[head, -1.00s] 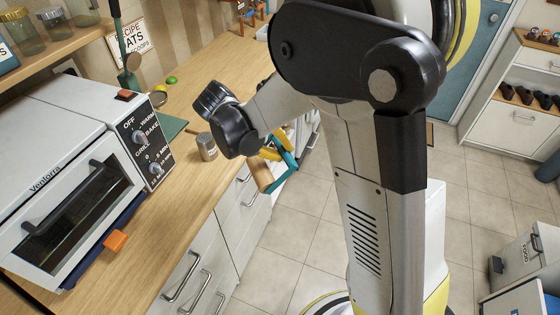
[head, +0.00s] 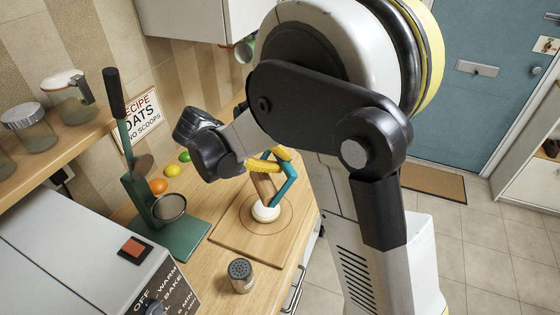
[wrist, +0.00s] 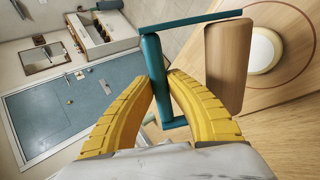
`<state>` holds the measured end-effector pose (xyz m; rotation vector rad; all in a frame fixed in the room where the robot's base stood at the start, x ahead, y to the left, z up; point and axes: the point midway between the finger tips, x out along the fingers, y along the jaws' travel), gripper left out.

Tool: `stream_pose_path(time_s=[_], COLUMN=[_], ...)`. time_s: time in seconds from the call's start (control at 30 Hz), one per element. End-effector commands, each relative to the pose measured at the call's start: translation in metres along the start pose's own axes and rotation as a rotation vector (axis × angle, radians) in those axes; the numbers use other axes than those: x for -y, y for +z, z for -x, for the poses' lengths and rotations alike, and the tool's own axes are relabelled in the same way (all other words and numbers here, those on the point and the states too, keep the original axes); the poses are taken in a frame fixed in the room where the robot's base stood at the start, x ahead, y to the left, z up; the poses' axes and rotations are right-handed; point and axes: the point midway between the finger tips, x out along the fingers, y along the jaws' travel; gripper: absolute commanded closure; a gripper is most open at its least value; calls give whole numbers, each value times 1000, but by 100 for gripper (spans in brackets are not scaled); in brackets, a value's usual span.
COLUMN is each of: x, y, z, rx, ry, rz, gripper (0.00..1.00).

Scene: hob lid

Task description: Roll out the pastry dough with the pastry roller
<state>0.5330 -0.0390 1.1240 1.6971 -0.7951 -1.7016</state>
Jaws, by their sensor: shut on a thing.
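My gripper (head: 268,160), with yellow fingers, is shut on the teal handle of the pastry roller (head: 285,184). The wrist view shows the fingers (wrist: 160,86) on either side of that handle, with the roller's wooden cylinder (wrist: 228,62) beside it. The pastry dough (head: 266,212) is a small pale round disc on the wooden board (head: 232,242), inside a marked circle. The roller hangs tilted over the board, its lower end by the dough in the head view. The dough also shows in the wrist view (wrist: 264,50), right beside the cylinder. I cannot tell whether they touch.
A metal shaker (head: 240,274) stands at the board's near side. A green lever press (head: 165,225) stands left of the board, with an orange (head: 157,186), a lemon (head: 173,170) and a lime (head: 184,156) behind. A toaster oven (head: 75,265) fills the lower left.

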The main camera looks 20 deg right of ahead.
Motion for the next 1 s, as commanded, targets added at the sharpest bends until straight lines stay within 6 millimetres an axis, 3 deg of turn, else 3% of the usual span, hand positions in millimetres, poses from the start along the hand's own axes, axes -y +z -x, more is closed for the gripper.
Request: stream_pose_path(time_s=[0.63,1.0], x=[2,32], y=[0,0], z=[-1,-27], rx=[-1,0], ry=[22,20], rz=[0,0], gripper=[100,100])
